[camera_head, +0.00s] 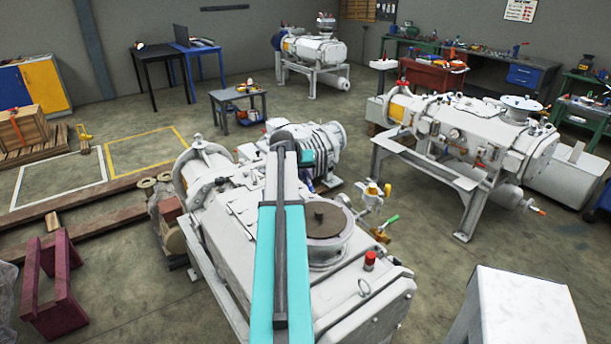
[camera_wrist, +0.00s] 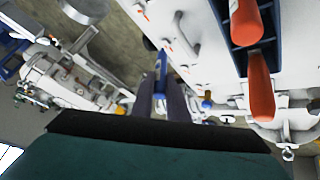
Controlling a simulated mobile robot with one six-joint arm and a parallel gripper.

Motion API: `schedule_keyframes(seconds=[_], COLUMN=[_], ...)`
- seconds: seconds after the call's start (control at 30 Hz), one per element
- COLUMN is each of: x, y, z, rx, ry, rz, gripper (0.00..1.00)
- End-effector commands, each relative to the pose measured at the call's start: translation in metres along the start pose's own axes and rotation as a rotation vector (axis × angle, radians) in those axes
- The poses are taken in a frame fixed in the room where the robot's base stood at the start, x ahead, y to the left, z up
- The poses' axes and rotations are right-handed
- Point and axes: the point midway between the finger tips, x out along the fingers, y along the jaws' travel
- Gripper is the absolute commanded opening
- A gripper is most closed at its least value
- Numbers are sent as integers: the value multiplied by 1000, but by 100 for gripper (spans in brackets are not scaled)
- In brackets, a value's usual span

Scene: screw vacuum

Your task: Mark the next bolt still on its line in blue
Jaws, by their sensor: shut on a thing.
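In the wrist view my gripper (camera_wrist: 165,97) is shut on a slim blue marker (camera_wrist: 160,70), which points away from the fingers. Beyond it is the white pump casing (camera_wrist: 195,35), with small orange-red marks (camera_wrist: 167,42) along it that look like bolts. The marker appears apart from the casing, though its exact gap cannot be told. In the head view the large white pump (camera_head: 240,215) stands in front, with my teal arm over it. There my gripper is mostly hidden behind the arm, and single bolt lines are too small to read.
In the wrist view a dark blue tool holder with orange-red handles (camera_wrist: 262,88) lies at the upper right. In the head view a second white pump (camera_head: 465,130) stands to the right, a white block (camera_head: 515,310) at front right, and a maroon stand (camera_head: 55,280) at left.

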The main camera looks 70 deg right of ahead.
Motion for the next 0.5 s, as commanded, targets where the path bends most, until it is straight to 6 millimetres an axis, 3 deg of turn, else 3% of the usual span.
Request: schedule_keyframes(seconds=[0.5], x=[4], y=[-1], z=[3], rx=[0], ry=[0], rz=[0], gripper=[0])
